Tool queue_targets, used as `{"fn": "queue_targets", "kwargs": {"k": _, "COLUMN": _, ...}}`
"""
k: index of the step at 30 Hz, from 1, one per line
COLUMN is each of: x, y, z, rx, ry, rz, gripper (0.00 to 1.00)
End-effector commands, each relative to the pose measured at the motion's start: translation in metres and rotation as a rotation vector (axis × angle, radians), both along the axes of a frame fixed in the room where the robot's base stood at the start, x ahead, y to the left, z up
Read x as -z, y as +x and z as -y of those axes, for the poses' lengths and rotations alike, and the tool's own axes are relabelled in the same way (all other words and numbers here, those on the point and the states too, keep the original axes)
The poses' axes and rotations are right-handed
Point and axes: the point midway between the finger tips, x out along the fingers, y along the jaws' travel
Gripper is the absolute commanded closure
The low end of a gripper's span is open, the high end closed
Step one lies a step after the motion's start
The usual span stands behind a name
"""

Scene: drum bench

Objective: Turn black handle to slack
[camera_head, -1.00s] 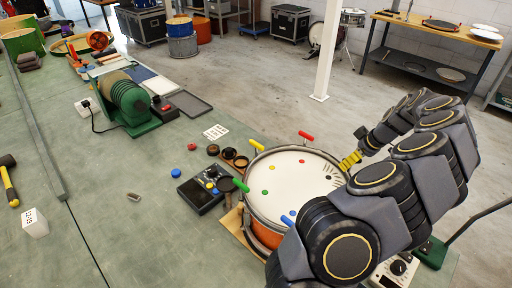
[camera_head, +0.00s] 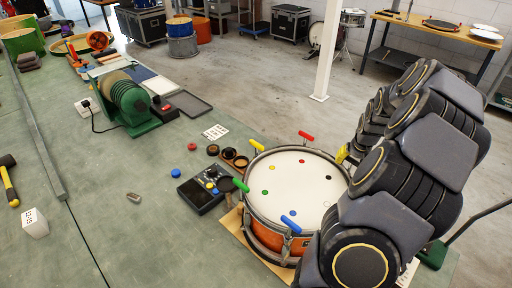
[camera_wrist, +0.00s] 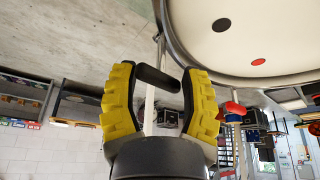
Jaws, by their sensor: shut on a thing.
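The drum (camera_head: 262,207) has an orange shell and a white head with coloured dots, black one included. Red (camera_head: 306,135), yellow (camera_head: 257,146), green (camera_head: 240,184) and blue (camera_head: 290,224) handles stand around its rim. The black handle (camera_wrist: 158,77) shows in the wrist view as a short bar beside the rim, lying slanted between the yellow fingers. My gripper (camera_wrist: 159,82) is shut on it. In the head view only a bit of my gripper (camera_head: 342,154) shows at the drum's far right; my arm hides the black handle there.
Left of the drum are a black device (camera_head: 202,193), dark round cups (camera_head: 228,153) and a blue cap (camera_head: 176,173). A green-based machine (camera_head: 127,102) stands farther back. My arm covers the drum's right side. The bench at left front is mostly clear.

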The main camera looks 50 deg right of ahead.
Motion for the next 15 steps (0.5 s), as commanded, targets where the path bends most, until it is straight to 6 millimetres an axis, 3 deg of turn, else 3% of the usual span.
{"fn": "queue_targets", "kwargs": {"k": 15, "x": -0.0002, "y": -0.0007, "z": 0.0008, "rx": 0.509, "ry": -0.003, "rz": -0.004, "gripper": 0.59}}
